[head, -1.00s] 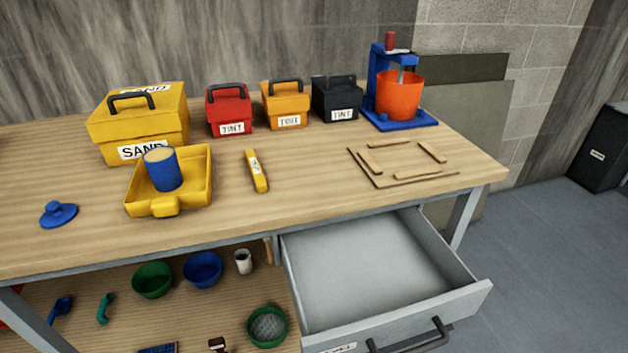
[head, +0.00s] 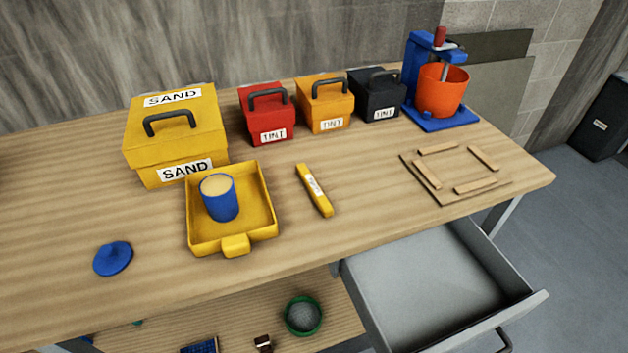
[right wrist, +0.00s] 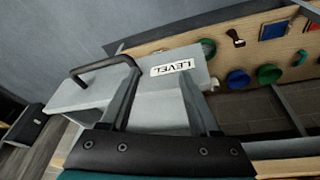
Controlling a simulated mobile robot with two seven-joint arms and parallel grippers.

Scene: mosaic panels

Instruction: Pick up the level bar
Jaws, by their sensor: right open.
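The level bar, a slim yellow bar (head: 314,190) with a white label, lies flat on the wooden bench (head: 350,225) in the head view. It is to the right of the yellow tray (head: 270,215), with clear wood around it. In the right wrist view my right gripper (right wrist: 159,92) is open and empty. Its fingers are in front of the open grey drawer (right wrist: 80,95), whose front is labelled LEVEL. The level bar does not show in that view. Neither gripper shows in the head view.
A blue cup (head: 221,198) stands in the tray. Behind the bar are a red box (head: 265,122), an orange box (head: 327,115) and a black box (head: 377,100). A wooden frame layout (head: 455,173) lies to the right. The open drawer (head: 440,285) juts out below the bench edge.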

